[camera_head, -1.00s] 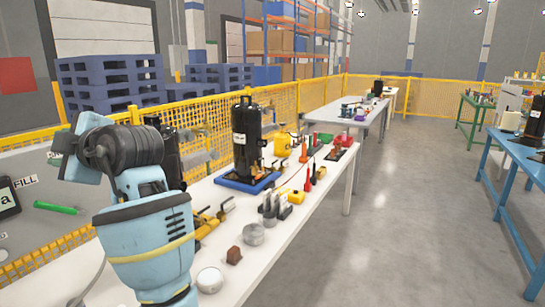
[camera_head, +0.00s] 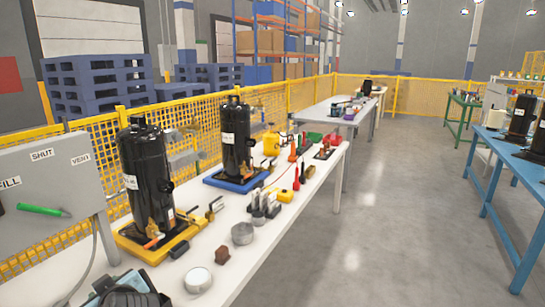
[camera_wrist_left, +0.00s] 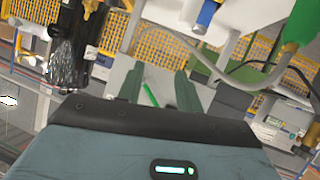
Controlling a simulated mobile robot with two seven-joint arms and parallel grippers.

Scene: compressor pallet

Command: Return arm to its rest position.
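My left arm (camera_head: 125,288) shows only as a small blue and black part at the bottom left edge of the head view, in front of the white table. My left gripper (camera_wrist_left: 158,80) shows in the left wrist view with its two dark green fingers apart and nothing held between them. A thin green bar (camera_wrist_left: 150,95) shows beyond the gap, apart from the fingers. My right arm and gripper are in neither view.
Black compressors stand on a yellow tray (camera_head: 134,247) and a blue tray (camera_head: 228,184) on the white table (camera_head: 235,272). A grey panel with a green handle (camera_head: 42,210) stands at left. Small tools lie along the table.

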